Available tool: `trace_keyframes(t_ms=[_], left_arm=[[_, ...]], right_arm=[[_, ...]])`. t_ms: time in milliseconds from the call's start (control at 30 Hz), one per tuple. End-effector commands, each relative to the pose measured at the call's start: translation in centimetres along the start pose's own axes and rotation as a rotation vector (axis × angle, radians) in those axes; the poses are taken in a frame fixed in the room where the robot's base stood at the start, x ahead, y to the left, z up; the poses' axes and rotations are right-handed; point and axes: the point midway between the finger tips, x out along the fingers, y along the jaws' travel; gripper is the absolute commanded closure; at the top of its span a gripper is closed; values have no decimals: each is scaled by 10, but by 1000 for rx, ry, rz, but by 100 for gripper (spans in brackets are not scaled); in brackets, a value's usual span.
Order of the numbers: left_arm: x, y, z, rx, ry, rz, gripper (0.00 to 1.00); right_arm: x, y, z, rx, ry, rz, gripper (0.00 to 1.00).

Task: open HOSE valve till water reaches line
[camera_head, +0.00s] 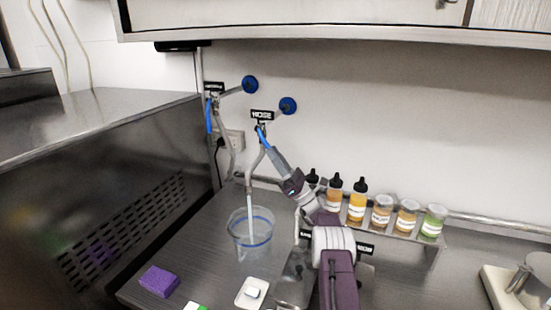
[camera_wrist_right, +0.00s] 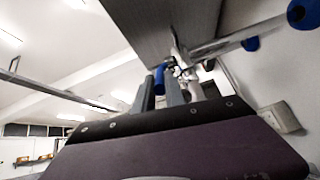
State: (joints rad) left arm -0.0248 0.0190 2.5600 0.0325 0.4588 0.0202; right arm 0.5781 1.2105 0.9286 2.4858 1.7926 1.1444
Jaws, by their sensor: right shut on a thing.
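The HOSE valve, under its black HOSE label (camera_head: 262,114), has a blue lever (camera_head: 261,135) on the wall pipe. My right gripper (camera_head: 266,146) reaches up from the lower right and is shut on this lever. In the right wrist view the fingers (camera_wrist_right: 172,90) are beside a blue handle (camera_wrist_right: 159,78), partly hiding it. A grey hose (camera_head: 249,175) hangs from the valve, and a pale stream (camera_head: 250,212) runs from its end into a clear container (camera_head: 234,236). A blue line (camera_head: 250,244) circles the container's lower part; the water level is hard to tell. My left gripper is not in view.
A second valve with a blue lever (camera_head: 209,116) is left of the HOSE valve. Several bottles and jars (camera_head: 382,213) stand on a rack at right. A purple sponge (camera_head: 159,281) and a white dish (camera_head: 241,296) lie near the container. A steel machine (camera_head: 110,200) bounds the left.

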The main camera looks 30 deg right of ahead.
Motion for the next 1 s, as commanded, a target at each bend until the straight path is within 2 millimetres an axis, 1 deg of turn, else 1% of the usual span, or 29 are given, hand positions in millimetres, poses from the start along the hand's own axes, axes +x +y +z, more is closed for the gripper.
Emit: trace_keyframes(t_ms=[133, 167, 200, 233, 533, 667, 767, 1000], left_arm=[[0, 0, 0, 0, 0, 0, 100], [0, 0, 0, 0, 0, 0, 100], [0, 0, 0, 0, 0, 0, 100], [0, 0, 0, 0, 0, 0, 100], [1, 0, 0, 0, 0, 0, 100], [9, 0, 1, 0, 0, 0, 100], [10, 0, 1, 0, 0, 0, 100], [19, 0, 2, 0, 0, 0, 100]], right_arm=[[0, 0, -1, 1, 2, 0, 100], [0, 0, -1, 1, 2, 0, 80], [0, 0, -1, 1, 2, 0, 69], [0, 0, -1, 1, 2, 0, 64], [-1, 0, 0, 0, 1, 0, 64], [-14, -1, -3, 1, 2, -2, 64], [-24, 1, 12, -2, 1, -3, 64], [-56, 9, 49, -2, 1, -3, 64]])
